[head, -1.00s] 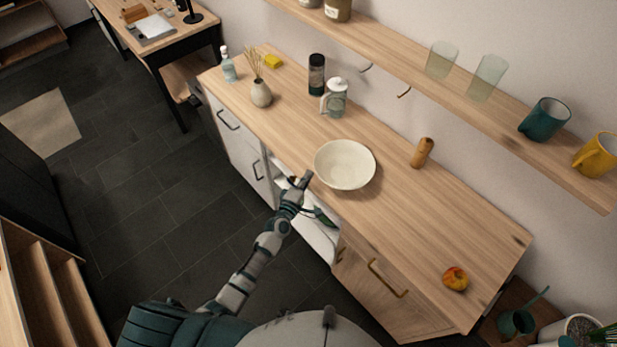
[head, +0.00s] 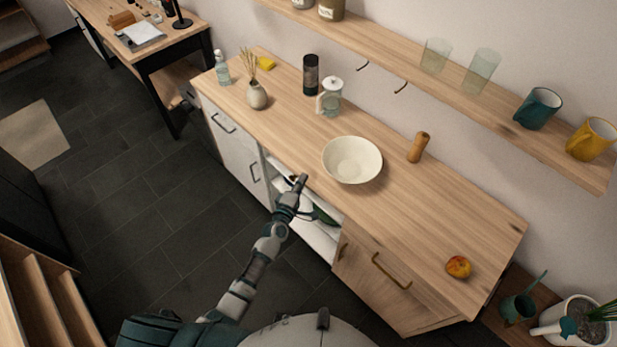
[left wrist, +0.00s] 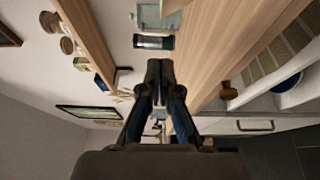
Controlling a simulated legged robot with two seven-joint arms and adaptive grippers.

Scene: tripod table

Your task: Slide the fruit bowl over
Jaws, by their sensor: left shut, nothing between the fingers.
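The cream fruit bowl (head: 352,160) stands upright and empty near the middle of the wooden counter (head: 440,215). My left gripper (head: 301,179) is shut and empty at the counter's front edge, to the left of the bowl. A small gap shows between its fingertips and the bowl's rim. In the left wrist view the closed fingers (left wrist: 160,66) point along the counter, and I cannot make out the bowl there. My right gripper is not in view.
A wooden mill (head: 418,147) stands behind and right of the bowl. A glass jar (head: 331,96) and a dark grinder (head: 311,74) stand at the back left. A red-yellow fruit (head: 458,267) lies near the right end. The counter between bowl and fruit is clear.

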